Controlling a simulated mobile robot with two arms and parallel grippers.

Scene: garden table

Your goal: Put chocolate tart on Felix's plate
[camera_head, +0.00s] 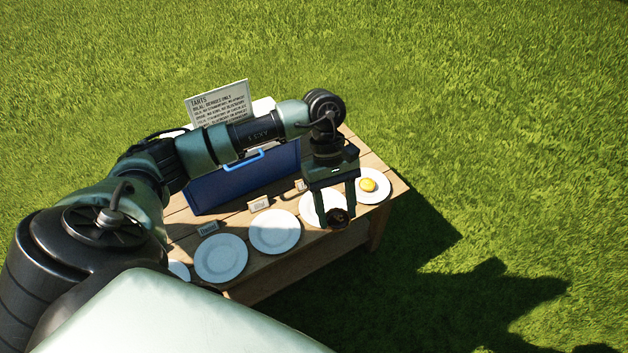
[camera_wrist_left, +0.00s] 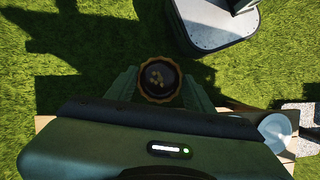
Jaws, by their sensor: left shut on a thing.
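My left gripper (camera_head: 338,212) points down and is shut on a dark chocolate tart (camera_head: 338,218). In the head view the tart overlaps the near rim of a white plate (camera_head: 312,208), partly hidden by the gripper. Several white plates line the table, including two empty ones (camera_head: 221,260) (camera_head: 274,232). The name cards (camera_head: 259,204) are too small to read, so I cannot tell which plate is Felix's. My right gripper is not in view.
A yellow tart (camera_head: 368,185) lies on the rightmost plate (camera_head: 380,195). A blue box with a light blue handle (camera_head: 235,180) stands behind the plates, with a sign headed TARTS (camera_head: 217,103) behind it. The wooden table (camera_head: 352,150) ends just in front of the plates; grass surrounds it.

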